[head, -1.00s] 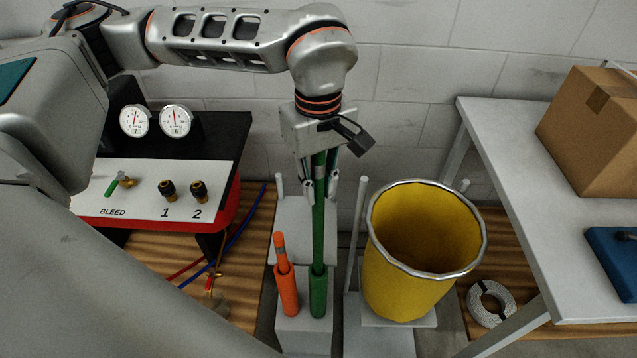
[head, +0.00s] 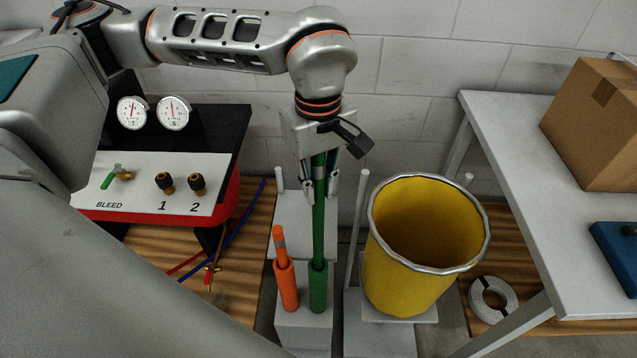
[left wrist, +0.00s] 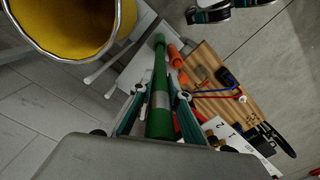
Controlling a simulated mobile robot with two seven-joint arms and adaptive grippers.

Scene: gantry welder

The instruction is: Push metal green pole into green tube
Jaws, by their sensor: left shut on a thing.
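The green metal pole (head: 318,220) stands upright, its lower end at the mouth of the green tube (head: 318,288); how deep it sits inside I cannot tell. My left gripper (head: 319,192) points down over the tube and is shut on the pole's upper part. In the left wrist view the pole (left wrist: 159,85) runs between the fingers of the left gripper (left wrist: 158,100), with a pale band around it. The green tube stands on a light grey stand (head: 303,335). My right gripper does not show clearly in the head view.
An orange tube (head: 286,285) with an orange pole in it stands just left of the green tube. A yellow bin (head: 400,282) stands close on the right. A panel with gauges and valves (head: 140,185) is on the left, a grey table (head: 560,270) on the right.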

